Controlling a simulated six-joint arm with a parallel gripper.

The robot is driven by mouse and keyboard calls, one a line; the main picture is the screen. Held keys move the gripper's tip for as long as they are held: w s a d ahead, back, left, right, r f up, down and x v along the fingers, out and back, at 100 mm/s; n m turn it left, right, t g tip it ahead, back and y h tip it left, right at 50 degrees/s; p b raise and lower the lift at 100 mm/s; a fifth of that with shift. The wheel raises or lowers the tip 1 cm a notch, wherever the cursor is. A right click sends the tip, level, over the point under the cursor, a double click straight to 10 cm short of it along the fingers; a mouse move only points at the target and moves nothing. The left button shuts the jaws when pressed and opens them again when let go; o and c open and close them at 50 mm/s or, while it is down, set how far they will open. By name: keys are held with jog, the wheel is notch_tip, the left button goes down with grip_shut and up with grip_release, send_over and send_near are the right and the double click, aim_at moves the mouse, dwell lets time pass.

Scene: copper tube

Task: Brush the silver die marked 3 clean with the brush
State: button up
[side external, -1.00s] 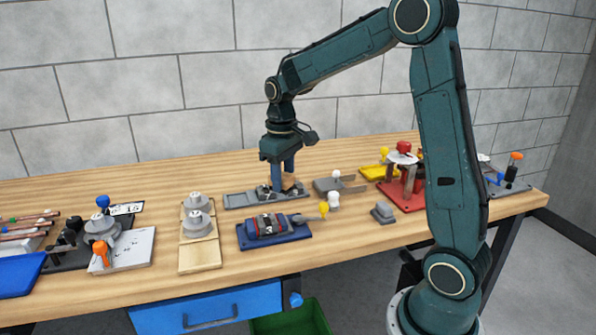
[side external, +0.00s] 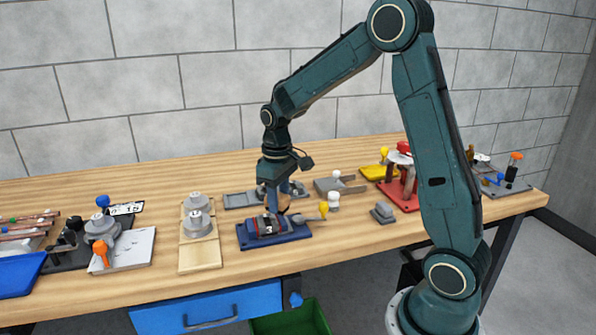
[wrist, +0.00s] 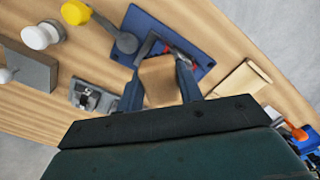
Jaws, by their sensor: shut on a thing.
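My gripper (side external: 278,200) is shut on a brush with a tan wooden body (side external: 285,204). In the wrist view the brush (wrist: 159,82) sits between the two fingers of my gripper (wrist: 160,90), hiding its bristles. The gripper is over the blue vise (side external: 302,232), which also shows in the wrist view (wrist: 202,45). A silver die (side external: 265,226) with a dark mark sits in the vise; I cannot read the mark. Whether the bristles touch the die cannot be told. The brush and fingers hide much of the die in the wrist view.
A grey tray (side external: 236,200) with small metal parts lies behind the vise. The yellow-knobbed handle (side external: 323,208) and a white knob (side external: 333,200) stand to its right. A wooden board with grey weights (side external: 199,262) is to the left. A small grey block (side external: 383,212) lies farther right.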

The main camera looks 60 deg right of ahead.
jog(key=shift+f, duration=0.85)
jog(key=shift+w+a+f, duration=0.15)
jog(key=shift+f, duration=0.25)
jog(key=shift+w+a+f, duration=0.15)
jog(key=shift+f, duration=0.2)
jog(key=shift+c, duration=0.5)
jog(key=shift+w+a, duration=1.85)
jog(key=shift+w, duration=0.05)
jog(key=shift+s+d, duration=2.15)
jog(key=shift+s, duration=0.05)
jog(key=shift+r, duration=4.15)
